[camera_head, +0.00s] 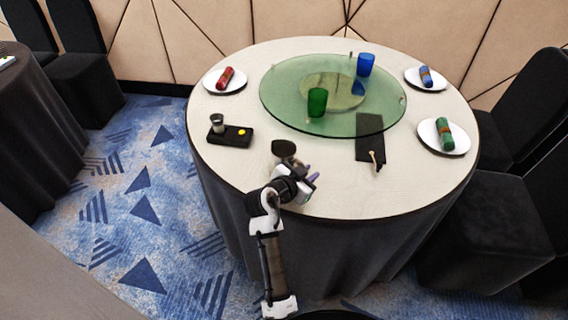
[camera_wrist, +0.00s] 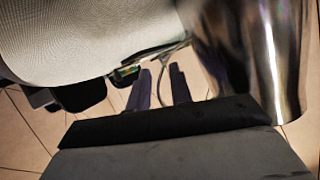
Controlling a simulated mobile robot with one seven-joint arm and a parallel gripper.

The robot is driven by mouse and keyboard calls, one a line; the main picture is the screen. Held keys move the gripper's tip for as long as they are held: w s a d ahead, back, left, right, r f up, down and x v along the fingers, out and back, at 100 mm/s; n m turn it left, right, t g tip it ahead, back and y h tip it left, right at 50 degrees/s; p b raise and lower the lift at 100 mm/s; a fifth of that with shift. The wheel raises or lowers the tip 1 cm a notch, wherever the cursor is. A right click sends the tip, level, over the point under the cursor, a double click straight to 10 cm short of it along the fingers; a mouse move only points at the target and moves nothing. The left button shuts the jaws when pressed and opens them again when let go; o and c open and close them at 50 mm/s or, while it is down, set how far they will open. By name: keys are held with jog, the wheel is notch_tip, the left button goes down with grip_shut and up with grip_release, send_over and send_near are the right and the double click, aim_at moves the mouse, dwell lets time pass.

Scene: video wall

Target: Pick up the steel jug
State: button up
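The steel jug (camera_head: 284,148) appears to be the dark round-topped vessel near the table's front edge in the head view. In the wrist view, its shiny curved metal wall (camera_wrist: 265,60) fills the right side, close to the fingers. My gripper (camera_head: 309,172) is just right of and in front of the jug, low near the tabletop. In the wrist view, the two dark fingers of my gripper (camera_wrist: 160,71) stand apart with a narrow gap. A thin curved strip, perhaps the jug's handle, shows beyond the fingertips; whether it lies between them I cannot tell.
A black tray (camera_head: 224,141) with a small metal cup (camera_head: 217,123) is to the left. A dark board (camera_head: 368,150) lies to the right. A green glass turntable (camera_head: 275,97) bears a green cup (camera_head: 317,102) and a blue cup (camera_head: 365,64). Plates with rolled napkins stand around the rim.

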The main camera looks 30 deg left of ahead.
grip_shut()
jog(key=shift+r, duration=0.25)
